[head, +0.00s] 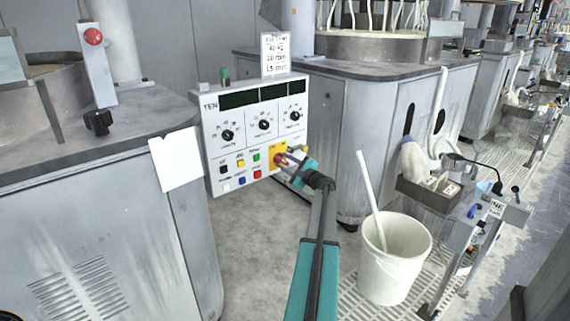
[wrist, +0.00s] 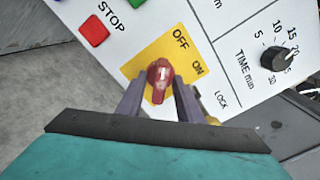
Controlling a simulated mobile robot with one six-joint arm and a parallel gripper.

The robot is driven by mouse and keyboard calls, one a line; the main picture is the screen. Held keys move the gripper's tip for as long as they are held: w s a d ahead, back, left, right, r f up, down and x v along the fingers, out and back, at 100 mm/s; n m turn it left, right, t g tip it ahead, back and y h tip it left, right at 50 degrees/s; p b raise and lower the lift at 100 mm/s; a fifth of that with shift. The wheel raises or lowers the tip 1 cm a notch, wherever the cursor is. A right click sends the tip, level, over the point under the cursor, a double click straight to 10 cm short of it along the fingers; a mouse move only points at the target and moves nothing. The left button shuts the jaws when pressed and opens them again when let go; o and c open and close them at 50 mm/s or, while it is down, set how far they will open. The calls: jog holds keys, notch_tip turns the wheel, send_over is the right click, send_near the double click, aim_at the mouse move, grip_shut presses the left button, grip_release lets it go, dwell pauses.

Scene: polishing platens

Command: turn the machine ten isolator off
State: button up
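The isolator is a red knob (head: 279,159) on a yellow plate, low on the right of the white control panel (head: 240,175) marked TEN. In the wrist view the red knob (wrist: 160,80) stands on the yellow plate (wrist: 140,63), with OFF and ON printed to its upper right. The knob's grip runs roughly up and down in that view. My gripper (head: 286,160) is at the panel. In the wrist view my gripper (wrist: 159,90) has one finger on each side of the knob, apart. Whether either finger touches the knob is unclear.
Coloured buttons, including a red STOP (wrist: 93,31), sit beside the plate. A TIME dial (wrist: 276,60) is to the right. A white bucket (head: 395,262) with a stick stands on the floor grating at right. Machine cabinets (head: 95,215) flank the panel.

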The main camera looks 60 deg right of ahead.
jog(key=p+v, duration=0.2)
jog(key=v, duration=1.1)
jog(key=shift+s+a, duration=0.2)
jog(key=shift+s, duration=0.15)
